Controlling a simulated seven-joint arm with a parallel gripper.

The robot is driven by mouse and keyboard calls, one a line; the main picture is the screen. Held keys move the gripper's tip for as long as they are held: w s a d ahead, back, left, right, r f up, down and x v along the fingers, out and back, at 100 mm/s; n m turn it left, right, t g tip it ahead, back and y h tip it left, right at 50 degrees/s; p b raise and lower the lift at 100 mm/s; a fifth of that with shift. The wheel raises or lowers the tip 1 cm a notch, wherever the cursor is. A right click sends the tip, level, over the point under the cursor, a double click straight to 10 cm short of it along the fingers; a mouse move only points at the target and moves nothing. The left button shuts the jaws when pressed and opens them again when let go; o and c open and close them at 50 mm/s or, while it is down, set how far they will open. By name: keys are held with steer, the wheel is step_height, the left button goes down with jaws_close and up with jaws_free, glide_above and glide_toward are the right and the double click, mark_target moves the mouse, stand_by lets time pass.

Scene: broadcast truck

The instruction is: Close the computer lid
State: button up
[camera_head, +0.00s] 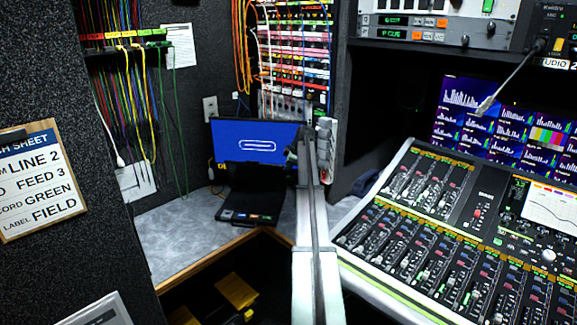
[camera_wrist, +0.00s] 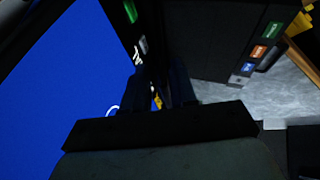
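The computer is a black laptop on the grey counter in the left half of the head view. Its lid (camera_head: 240,138) stands open and upright, with a lit blue screen and a white outline on it. Its dark base (camera_head: 250,208) lies flat, with small coloured labels on the front edge. My gripper (camera_head: 298,152) is at the right edge of the lid; contact cannot be told. In the wrist view the blue screen (camera_wrist: 50,90) fills the left and the base (camera_wrist: 215,40) is at upper right.
The grey counter (camera_head: 185,240) is bare left of the laptop. Patch cables (camera_head: 150,100) hang on the wall behind and at left. A mixing console (camera_head: 450,235) stands at right, and a clipboard (camera_head: 40,180) hangs at far left. A dark opening lies below the counter edge.

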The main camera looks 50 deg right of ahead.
jaws_close()
stand_by(1.2)
